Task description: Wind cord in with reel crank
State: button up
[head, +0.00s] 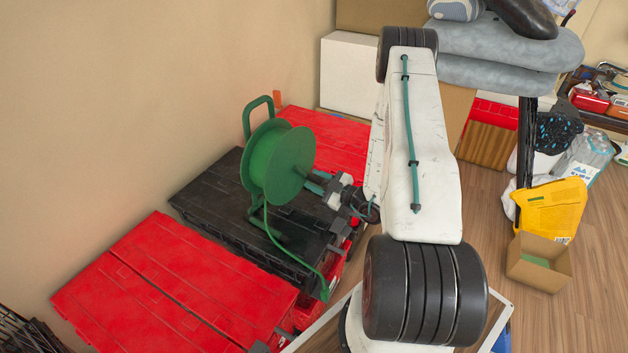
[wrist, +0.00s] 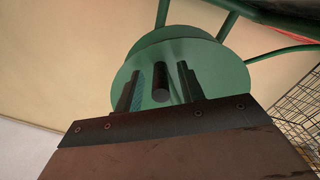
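A green cord reel (head: 277,162) stands upright in its tubular frame on a black tote lid. Green cord (head: 285,253) runs from the reel down over the lid's front edge and its end hangs there. My gripper (head: 318,183) is at the reel's right side. In the wrist view the reel's green disc (wrist: 205,70) faces me, and a dark crank handle (wrist: 160,84) juts toward me. The two fingers of my gripper (wrist: 157,82) stand on either side of the handle, with gaps showing, so it is open. The crank arm behind the handle cannot be made out.
The black tote (head: 213,190) sits between a red tote (head: 170,275) in front and another red tote (head: 335,135) behind. A wall runs along the left. A wire basket (wrist: 298,115) shows at right in the wrist view. A small cardboard box (head: 538,265) stands on the floor.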

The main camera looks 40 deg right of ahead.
jog(key=v, duration=0.6)
jog(key=shift+s, duration=0.35)
jog(key=shift+d, duration=0.15)
jog(key=w+n, duration=0.2)
jog(key=n, duration=0.8)
jog(key=w+a+n, duration=0.1)
jog(key=w+n, duration=0.2)
jog(key=n, duration=0.7)
jog(key=w+a+n, duration=0.1)
jog(key=w+n, duration=0.1)
jog(key=n, duration=0.9)
jog(key=shift+w, duration=0.2)
